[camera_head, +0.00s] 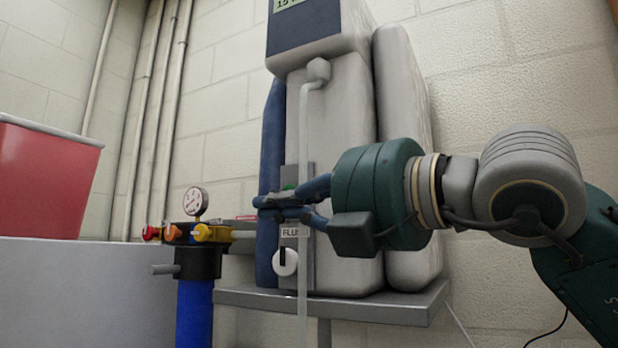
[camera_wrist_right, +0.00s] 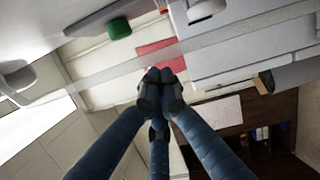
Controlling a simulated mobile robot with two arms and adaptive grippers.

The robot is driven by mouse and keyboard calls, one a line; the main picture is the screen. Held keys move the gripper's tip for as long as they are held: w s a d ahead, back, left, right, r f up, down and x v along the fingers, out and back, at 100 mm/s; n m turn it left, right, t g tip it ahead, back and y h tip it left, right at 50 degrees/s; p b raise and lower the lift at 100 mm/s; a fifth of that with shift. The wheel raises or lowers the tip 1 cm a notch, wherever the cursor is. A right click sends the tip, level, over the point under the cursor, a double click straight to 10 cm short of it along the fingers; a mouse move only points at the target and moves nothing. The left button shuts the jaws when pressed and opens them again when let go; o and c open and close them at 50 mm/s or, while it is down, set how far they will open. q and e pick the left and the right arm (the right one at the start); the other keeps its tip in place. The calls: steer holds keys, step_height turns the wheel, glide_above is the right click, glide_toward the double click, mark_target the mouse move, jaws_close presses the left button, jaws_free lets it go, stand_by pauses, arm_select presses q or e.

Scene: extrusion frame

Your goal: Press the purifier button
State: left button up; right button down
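The purifier (camera_head: 325,125) is a tall grey-white unit on the wall, with a dark display panel at its top. A green button (camera_wrist_right: 118,28) shows on its panel in the wrist view, up and left of my fingertips and apart from them in the picture. In the head view only a sliver of green shows behind the fingers. My right gripper (camera_head: 262,202) reaches in from the right across the panel's front. In the wrist view its three blue fingers (camera_wrist_right: 160,80) meet at the tips with nothing visible between them. My left gripper is not in view.
A clear tube (camera_head: 303,120) hangs down the purifier's front. A white knob (camera_head: 285,262) sits below the "FLUSH" label. A grey shelf (camera_head: 400,305) is underneath. To the left are a blue filter with gauge (camera_head: 195,201) and coloured valves, and a red bin (camera_head: 45,180).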

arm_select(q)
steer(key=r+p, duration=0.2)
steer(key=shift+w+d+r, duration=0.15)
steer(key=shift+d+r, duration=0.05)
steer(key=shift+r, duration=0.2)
arm_select(e)
steer(key=w+d, duration=0.1)
steer(key=w, duration=0.1)
steer(key=w+d, duration=0.1)
steer(key=shift+d+r, duration=0.25)
steer(key=shift+d, duration=0.05)
steer(key=shift+a, duration=0.2)
